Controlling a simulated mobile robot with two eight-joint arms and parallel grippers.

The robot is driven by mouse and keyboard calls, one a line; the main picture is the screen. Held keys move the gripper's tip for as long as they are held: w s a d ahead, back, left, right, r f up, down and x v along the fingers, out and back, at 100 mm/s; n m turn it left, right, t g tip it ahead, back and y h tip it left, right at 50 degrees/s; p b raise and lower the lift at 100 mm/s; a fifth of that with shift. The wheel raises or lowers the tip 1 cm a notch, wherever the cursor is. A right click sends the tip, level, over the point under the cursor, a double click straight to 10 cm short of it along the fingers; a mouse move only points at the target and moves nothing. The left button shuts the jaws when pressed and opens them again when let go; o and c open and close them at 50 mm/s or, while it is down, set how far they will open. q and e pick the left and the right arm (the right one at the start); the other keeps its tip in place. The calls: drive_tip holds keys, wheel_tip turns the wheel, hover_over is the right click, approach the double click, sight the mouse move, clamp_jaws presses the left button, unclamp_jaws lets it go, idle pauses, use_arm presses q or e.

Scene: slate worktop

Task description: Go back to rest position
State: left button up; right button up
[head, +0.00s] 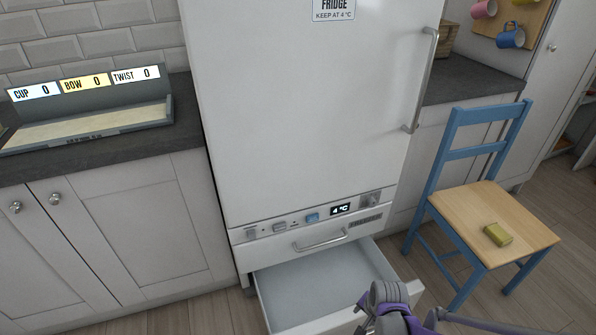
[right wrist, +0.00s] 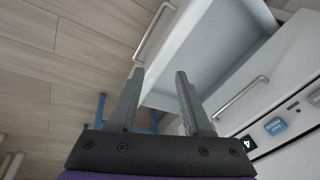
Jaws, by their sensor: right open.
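My right gripper (right wrist: 160,76) is open in the right wrist view, with nothing between its two grey fingers. Its fingertips point toward the front of the pulled-out drawer and appear apart from the handle. My purple and grey right arm shows at the bottom of the head view, in front of the drawer's right corner; its fingers are not clear there. My left gripper is in neither view.
The lower drawer (head: 322,281) of the white fridge (head: 305,110) stands open and looks empty. A blue chair (head: 470,200) with a yellow-green block (head: 497,234) stands at right. A tray with counters (head: 88,128) sits on the left worktop. Wooden floor is clear at far right.

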drive_tip(key=s+a+r+n+t, duration=0.1)
drive_tip(key=s+r+n, duration=0.3)
drive_tip(key=s+r, duration=0.45)
drive_tip(key=s+r+n, duration=0.5)
drive_tip(key=s+r, duration=0.1)
drive_tip(key=s, duration=0.6)
use_arm(q)
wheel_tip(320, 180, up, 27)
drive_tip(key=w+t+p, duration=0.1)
drive_tip(key=p, duration=2.2)
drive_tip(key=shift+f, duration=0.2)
use_arm(e)
wheel_tip(320, 180, up, 26)
drive_tip(key=t, duration=0.1)
drive_tip(key=shift+w+r, duration=0.25)
drive_tip(key=shift+w, duration=0.1)
